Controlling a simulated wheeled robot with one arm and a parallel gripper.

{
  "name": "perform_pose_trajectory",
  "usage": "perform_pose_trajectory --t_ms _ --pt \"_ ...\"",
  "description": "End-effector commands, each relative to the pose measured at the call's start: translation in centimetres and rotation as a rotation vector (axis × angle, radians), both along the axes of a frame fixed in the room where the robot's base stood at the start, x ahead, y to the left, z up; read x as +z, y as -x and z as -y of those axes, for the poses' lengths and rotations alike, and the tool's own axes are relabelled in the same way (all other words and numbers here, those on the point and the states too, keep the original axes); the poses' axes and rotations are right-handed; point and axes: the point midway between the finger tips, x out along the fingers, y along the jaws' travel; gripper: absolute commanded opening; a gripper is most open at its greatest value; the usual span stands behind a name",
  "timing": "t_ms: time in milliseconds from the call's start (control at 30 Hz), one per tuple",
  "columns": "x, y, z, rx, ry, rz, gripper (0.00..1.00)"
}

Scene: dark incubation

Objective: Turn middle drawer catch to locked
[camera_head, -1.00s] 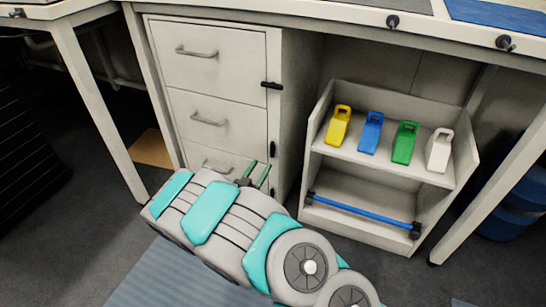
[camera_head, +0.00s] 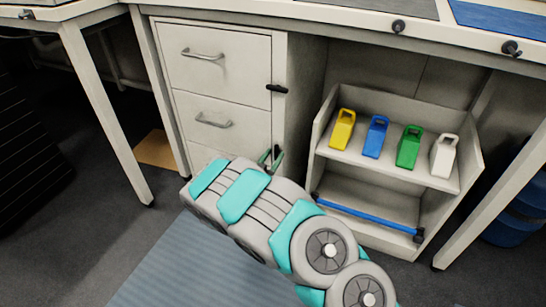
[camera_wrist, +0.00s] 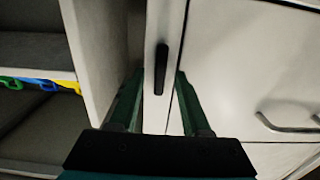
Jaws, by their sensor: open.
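The middle drawer (camera_head: 205,115) is a pale front with a grey bar handle, closed in the cabinet. Its small black catch (camera_head: 277,151) stands upright on the frame at the drawer's right edge, partly hidden by my fingers. In the wrist view the catch (camera_wrist: 161,69) is upright, between the tips of my green fingers. My gripper (camera_wrist: 160,82) is open, one finger on each side of the catch, with gaps showing. In the head view my gripper (camera_head: 270,157) is at the cabinet's right edge. I cannot tell how deep the fingers reach.
The top drawer's catch (camera_head: 277,88) lies level across its edge. A pale shelf unit (camera_head: 325,118) with yellow, blue, green and white holders stands to the right, near my gripper. The white bench (camera_head: 350,34) overhangs above. My arm hides the bottom drawer's lower part.

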Motion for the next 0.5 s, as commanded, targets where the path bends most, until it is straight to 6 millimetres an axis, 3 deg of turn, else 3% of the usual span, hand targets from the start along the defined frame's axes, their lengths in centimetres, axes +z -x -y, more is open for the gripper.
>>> perform_pose_trajectory --t_ms 67,500 --pt "0.00 0.01 -0.01 0.000 0.000 0.000 0.47" --pt "0.01 0.02 -0.02 0.000 0.000 0.000 0.00"
